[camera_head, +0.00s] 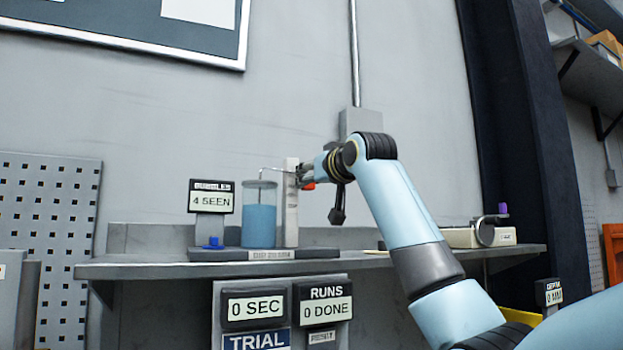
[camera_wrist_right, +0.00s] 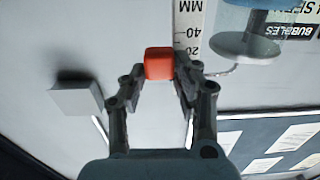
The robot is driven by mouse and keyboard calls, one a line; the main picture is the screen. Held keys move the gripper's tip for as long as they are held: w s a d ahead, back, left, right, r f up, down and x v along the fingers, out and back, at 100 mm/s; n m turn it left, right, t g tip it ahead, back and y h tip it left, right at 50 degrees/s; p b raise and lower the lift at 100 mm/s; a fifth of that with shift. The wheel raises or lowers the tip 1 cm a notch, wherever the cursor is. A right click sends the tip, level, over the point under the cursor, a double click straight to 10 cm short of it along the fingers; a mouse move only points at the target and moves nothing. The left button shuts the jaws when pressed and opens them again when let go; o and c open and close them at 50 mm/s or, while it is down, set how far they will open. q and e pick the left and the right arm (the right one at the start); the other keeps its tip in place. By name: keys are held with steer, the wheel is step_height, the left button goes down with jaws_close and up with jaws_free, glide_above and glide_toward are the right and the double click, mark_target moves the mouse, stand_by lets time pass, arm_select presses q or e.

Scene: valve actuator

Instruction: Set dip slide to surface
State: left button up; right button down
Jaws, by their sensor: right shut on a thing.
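The dip slide's red handle (camera_wrist_right: 160,63) is between the fingertips of my right gripper (camera_wrist_right: 160,80), which is shut on it. In the head view the red handle (camera_head: 308,186) shows at the right side of the upright white scale post (camera_head: 291,205), with my right gripper (camera_head: 306,175) at it. A clear cylinder of blue liquid (camera_head: 259,222) stands left of the post. A thin bent tube (camera_head: 272,169) runs from the post to above the cylinder. The tube's lower end is unclear. My left gripper is out of view.
The bubbles display (camera_head: 210,200) reads "4 SEEN"; a blue button (camera_head: 213,243) sits below it. Panels under the shelf (camera_head: 150,268) read "0 SEC" (camera_head: 254,308) and "0 DONE" (camera_head: 325,308). A depth display (camera_head: 550,293) appears to read "0 MM". A beige device (camera_head: 465,238) stands right.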

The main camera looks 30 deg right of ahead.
step_height(320, 180, up, 3)
steer(key=shift+f+p, duration=0.1)
steer(key=shift+p, duration=1)
steer(key=c, duration=1)
jaws_free()
steer(key=shift+f, duration=0.1)
steer(key=shift+s, duration=0.1)
steer(key=s, duration=1.1)
steer(key=shift+s+a, duration=0.35)
steer(key=shift+s, duration=0.05)
steer(key=shift+f, duration=0.1)
